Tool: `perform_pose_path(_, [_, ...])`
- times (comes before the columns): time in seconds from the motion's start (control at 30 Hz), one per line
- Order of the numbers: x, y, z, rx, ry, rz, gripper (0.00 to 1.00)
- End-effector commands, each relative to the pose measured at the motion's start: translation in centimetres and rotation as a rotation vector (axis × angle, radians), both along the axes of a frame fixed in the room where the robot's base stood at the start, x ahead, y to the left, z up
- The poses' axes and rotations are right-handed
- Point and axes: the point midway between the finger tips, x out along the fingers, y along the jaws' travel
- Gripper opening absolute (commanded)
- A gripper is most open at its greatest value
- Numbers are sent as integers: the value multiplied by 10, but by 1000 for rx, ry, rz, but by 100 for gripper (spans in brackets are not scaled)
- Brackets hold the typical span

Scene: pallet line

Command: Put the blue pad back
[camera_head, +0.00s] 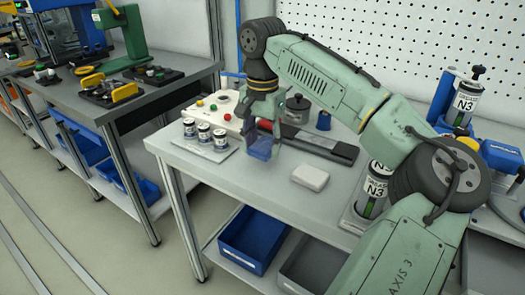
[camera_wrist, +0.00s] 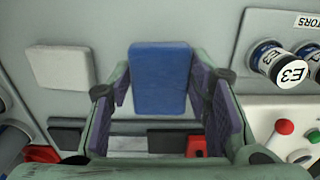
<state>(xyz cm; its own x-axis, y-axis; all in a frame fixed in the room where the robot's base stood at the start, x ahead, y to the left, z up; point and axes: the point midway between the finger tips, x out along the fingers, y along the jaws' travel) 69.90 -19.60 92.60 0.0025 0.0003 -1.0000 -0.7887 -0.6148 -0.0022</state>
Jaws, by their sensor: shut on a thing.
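The blue pad (camera_wrist: 160,78) is between the two fingers of my gripper (camera_wrist: 163,92) in the wrist view. It is a plain rounded block, with its broad face towards the wrist camera. In the head view the blue pad (camera_head: 258,148) hangs below my gripper (camera_head: 262,140), above the grey bench and apart from its top as far as I can tell. A white pad (camera_head: 310,177) lies on the bench to the right and nearer. It also shows at the left of the wrist view (camera_wrist: 60,66). A long dark tray (camera_head: 335,149) lies behind my gripper, partly hidden.
Several small labelled cans (camera_head: 204,134) stand on a pale plate left of my gripper. Behind is a white box with coloured buttons (camera_head: 215,107). A can marked N3 (camera_head: 364,205) stands at the right near my arm. The front of the bench is mostly clear.

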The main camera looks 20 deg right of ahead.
Motion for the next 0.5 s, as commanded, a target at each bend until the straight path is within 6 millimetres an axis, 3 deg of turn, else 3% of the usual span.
perform_pose_path(0.23, [-1, 0, -30, 0, 2, -1, 19])
perform_pose_path(0.5, [-1, 0, -33, 1, 1, 0, 19])
